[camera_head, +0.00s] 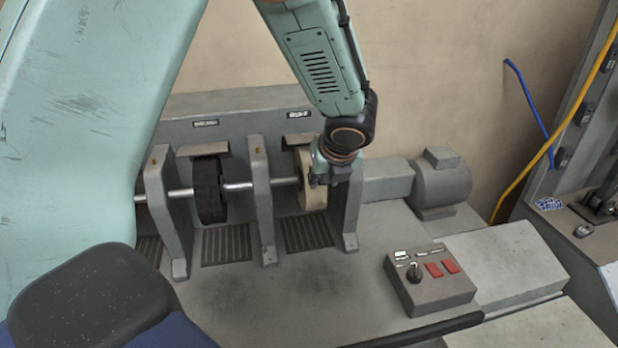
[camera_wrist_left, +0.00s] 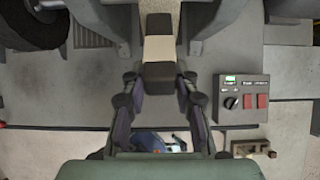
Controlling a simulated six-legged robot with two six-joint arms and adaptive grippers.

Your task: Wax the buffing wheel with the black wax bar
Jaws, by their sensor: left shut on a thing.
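The cream buffing wheel (camera_head: 306,182) is on the shaft in the right bay of the grey machine. It also shows in the wrist view (camera_wrist_left: 158,48). My left gripper (camera_head: 328,172) is at the front right of this wheel, close to its rim. In the wrist view the left gripper's fingers (camera_wrist_left: 159,88) are shut on the black wax bar (camera_wrist_left: 158,77). The bar's far end overlaps the near edge of the cream wheel there; I cannot tell whether they touch. In the head view the bar is hidden by the gripper. My right gripper is not in view.
A dark wheel (camera_head: 209,190) is on the same shaft to the left. Grey upright brackets (camera_head: 262,200) flank the wheels. A control box (camera_head: 430,280) with a knob and red buttons stands front right, and a motor (camera_head: 441,183) behind it. The grey deck in front is clear.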

